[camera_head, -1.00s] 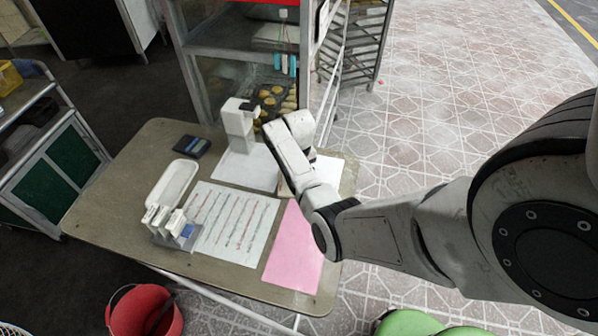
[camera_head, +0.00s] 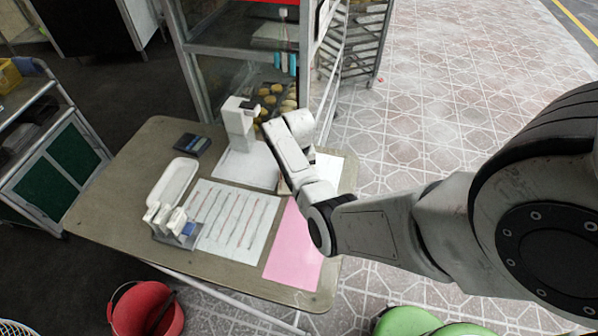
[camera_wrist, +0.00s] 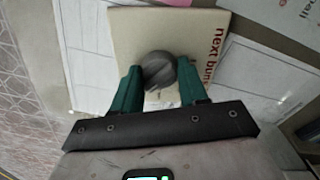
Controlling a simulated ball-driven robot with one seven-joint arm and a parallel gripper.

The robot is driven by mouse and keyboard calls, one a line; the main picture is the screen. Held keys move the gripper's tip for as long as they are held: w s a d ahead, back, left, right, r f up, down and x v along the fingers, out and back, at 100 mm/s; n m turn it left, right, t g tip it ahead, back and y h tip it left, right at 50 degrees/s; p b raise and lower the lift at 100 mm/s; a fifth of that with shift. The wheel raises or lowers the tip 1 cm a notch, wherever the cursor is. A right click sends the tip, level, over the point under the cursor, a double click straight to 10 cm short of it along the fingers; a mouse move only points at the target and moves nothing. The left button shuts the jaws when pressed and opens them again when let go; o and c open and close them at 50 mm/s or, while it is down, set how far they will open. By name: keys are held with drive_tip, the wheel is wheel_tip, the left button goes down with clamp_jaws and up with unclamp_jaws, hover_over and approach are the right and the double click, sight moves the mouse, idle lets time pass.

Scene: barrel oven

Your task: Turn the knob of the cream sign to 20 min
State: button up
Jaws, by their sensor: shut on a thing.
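The cream sign (camera_wrist: 195,45) fills the upper middle of the wrist view, with red lettering that reads in part "next bun" along its right side. Its round grey knob (camera_wrist: 159,71) sits between the two green fingers of my gripper (camera_wrist: 160,85), which is shut on it. The knob has a raised bar across its face. Any time marks around it are hidden or too small to read. In the head view my forearm and wrist cover the sign and the fingers; only a small cream edge (camera_head: 283,187) shows beside my wrist.
The table holds a white stand (camera_head: 238,125), a white tray (camera_head: 173,182), a printed sheet (camera_head: 232,222), a pink sheet (camera_head: 294,250) and a dark device (camera_head: 192,145). A glass-sided rack (camera_head: 240,60) stands behind. A red bucket (camera_head: 147,308) is on the floor.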

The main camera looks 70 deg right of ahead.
drive_tip(key=o, duration=1.1)
drive_tip(key=shift+r, duration=0.1)
wheel_tip(320, 180, up, 11)
drive_tip(key=shift+f, duration=0.15)
drive_tip(key=s+a+n, duration=0.3)
drive_tip(key=s+a, duration=0.1)
drive_tip(key=a, duration=0.6)
drive_tip(key=s+a+f+n, duration=0.1)
drive_tip(key=s+a+n, duration=0.3)
drive_tip(key=a, duration=0.7)
drive_tip(key=s+a+f+n+t, duration=0.1)
drive_tip(key=s+a+n, duration=0.3)
drive_tip(key=a, duration=0.7)
drive_tip(key=shift+b, duration=0.4)
